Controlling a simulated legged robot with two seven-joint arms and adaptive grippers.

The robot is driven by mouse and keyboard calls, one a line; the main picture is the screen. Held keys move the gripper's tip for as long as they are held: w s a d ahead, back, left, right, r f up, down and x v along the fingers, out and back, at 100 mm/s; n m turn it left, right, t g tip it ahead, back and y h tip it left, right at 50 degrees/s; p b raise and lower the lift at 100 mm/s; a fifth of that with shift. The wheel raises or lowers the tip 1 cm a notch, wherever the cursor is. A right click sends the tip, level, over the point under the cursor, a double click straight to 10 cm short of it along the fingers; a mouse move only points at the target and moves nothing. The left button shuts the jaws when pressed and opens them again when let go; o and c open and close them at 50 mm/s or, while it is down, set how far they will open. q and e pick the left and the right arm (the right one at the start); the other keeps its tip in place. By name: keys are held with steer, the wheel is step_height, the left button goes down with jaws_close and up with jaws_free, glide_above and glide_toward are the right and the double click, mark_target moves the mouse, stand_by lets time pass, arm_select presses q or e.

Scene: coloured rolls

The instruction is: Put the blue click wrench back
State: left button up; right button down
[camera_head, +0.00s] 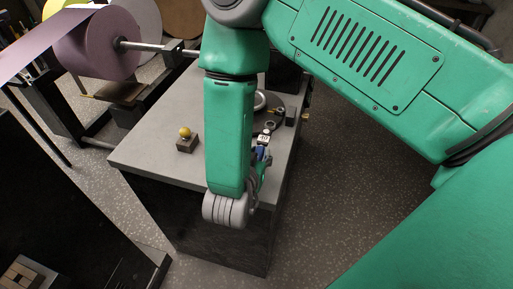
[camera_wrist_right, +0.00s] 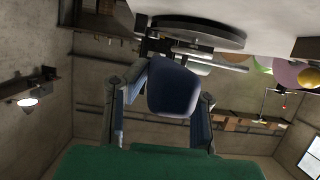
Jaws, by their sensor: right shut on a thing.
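The blue click wrench (camera_head: 261,153) shows as a small blue patch at the right part of the grey bench top, mostly hidden behind my green right arm. In the right wrist view its rounded dark blue end (camera_wrist_right: 173,88) fills the space between the fingers. My right gripper (camera_head: 262,163) is shut on the wrench, low over the bench; its two fingers stand on either side of the blue end in the wrist view (camera_wrist_right: 160,105). Whether the wrench touches the bench or a holder is hidden. My left gripper is not in view.
A purple roll (camera_head: 98,45) on a spindle stands at upper left. The bench's left part is mostly clear.

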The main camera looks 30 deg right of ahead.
step_height(320, 180, down, 6)
steer(key=b, duration=0.5)
steer(key=shift+w, duration=0.1)
steer(key=shift+d+f+b, duration=0.15)
steer(key=shift+f+b, duration=0.15)
steer(key=shift+b, duration=0.1)
steer(key=shift+a+r, duration=0.15)
steer(key=shift+a, duration=0.15)
steer(key=shift+d+f, duration=0.2)
steer(key=shift+f, duration=0.4)
steer(key=c, duration=0.8)
jaws_free()
steer(key=shift+a, duration=0.15)
